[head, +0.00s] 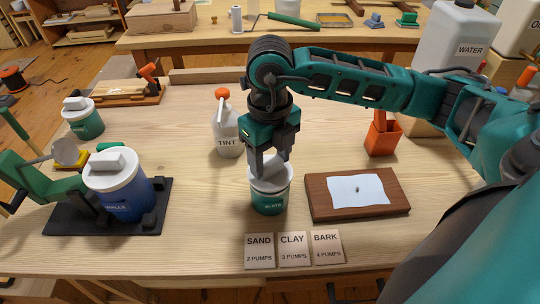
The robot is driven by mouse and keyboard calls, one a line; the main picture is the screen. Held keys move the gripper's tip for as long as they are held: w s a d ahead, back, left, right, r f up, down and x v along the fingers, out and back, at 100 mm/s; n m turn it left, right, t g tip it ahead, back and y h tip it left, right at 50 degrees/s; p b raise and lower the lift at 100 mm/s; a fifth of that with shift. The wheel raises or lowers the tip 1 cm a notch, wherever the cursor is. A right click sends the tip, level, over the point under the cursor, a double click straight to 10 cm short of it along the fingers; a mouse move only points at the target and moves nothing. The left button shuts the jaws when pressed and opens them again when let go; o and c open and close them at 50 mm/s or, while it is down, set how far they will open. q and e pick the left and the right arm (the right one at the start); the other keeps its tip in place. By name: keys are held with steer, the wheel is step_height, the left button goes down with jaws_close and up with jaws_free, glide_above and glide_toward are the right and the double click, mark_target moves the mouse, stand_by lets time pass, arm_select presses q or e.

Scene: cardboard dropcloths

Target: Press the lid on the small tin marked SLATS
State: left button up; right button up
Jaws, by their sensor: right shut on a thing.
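The small teal tin marked SLATS (268,202) stands upright near the middle of the table. A white lid (273,187) is at its top, over the mouth. I cannot tell whether it is fully seated. My right gripper (268,167) comes down from above, pointing straight down, and is shut on the raised part of the lid. Its fingers hide part of the lid. My left gripper is not in view.
A TINT spray bottle (227,135) stands behind the tin to the left. A wooden board with paper (325,206) lies to the right. SAND, CLAY and BARK cards (292,248) lie in front. The blue WALLS tin (125,199) sits on a black base (60,218) at left.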

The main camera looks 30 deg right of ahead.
stand_by(0.3)
steer(key=shift+f+b, duration=0.15)
steer(key=shift+b, duration=0.25)
stand_by(0.8)
steer(key=o, duration=1.1)
steer(key=shift+o, duration=0.3)
steer(key=shift+o, duration=1)
